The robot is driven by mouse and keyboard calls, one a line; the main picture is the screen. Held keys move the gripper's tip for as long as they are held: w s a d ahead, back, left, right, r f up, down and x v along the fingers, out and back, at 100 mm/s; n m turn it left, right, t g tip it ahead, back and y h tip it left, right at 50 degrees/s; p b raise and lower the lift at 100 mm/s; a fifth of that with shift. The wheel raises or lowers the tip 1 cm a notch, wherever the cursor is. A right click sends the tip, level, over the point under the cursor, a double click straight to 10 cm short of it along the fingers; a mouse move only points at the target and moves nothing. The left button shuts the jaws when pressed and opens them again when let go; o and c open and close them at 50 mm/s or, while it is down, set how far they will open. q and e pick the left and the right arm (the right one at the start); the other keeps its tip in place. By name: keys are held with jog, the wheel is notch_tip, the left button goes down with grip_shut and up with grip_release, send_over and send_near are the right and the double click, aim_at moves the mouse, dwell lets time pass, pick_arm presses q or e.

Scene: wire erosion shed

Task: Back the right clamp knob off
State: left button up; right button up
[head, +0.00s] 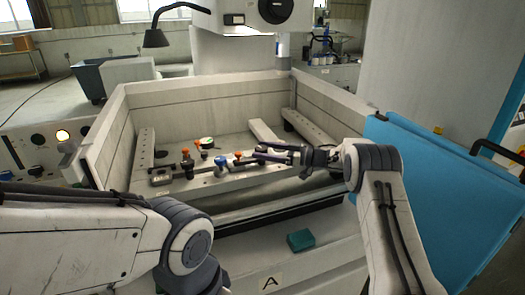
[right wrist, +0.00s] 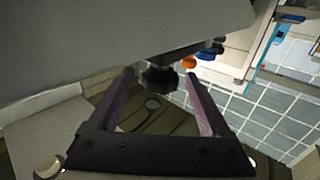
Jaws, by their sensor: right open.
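A dark lobed knob (right wrist: 160,79) hangs on a short stem below a grey slab in the right wrist view. My right gripper (right wrist: 158,82) is open, with its two purple fingers on either side of this knob. Gaps show between the knob and both fingers. In the head view my right gripper (head: 264,152) reaches in from the right over the right part of the clamp bar (head: 225,183). It covers that part, so the dark knob is not clear there. My left arm shows at the lower left, but its gripper is out of view.
Blue (head: 221,160) and orange (head: 185,152) knobs stand on the bar, left of my right gripper. The tank's pale walls (head: 190,100) enclose the bar. A blue panel (head: 430,185) stands at the right. A teal block (head: 301,240) lies on the front ledge.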

jog(key=b+v, duration=0.1)
jog(key=v, duration=0.5)
jog(key=shift+d, duration=0.3)
